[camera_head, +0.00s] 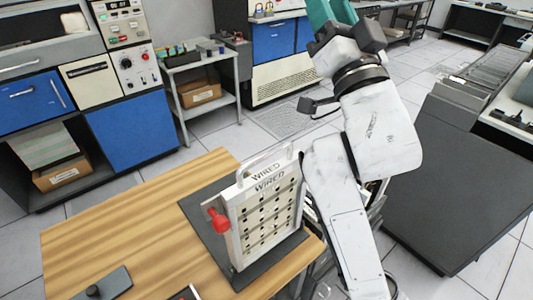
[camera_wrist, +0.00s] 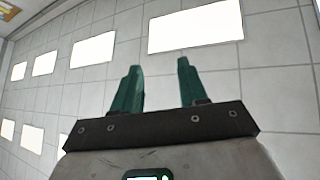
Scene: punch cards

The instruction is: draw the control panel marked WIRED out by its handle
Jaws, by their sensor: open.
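The control panel marked WIRED (camera_head: 268,217) stands upright in a dark holder (camera_head: 204,219) on the wooden table. It is a pale plate with rows of dark holes, and the word WIRED shows twice near its top. A light handle (camera_head: 264,163) arches over its top edge. A red knob (camera_head: 217,220) is on its left side. My gripper (camera_head: 328,12) is raised above and to the right of the panel, well apart from it. In the wrist view its two green fingers (camera_wrist: 155,90) are apart and empty, pointing toward the ceiling lights.
The wooden table (camera_head: 130,225) has bare room left of the panel. A dark object (camera_head: 103,284) lies at its front left. Blue-fronted cabinets (camera_head: 133,117) and a grey cart (camera_head: 205,78) stand behind. A dark machine (camera_head: 452,185) stands to the right.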

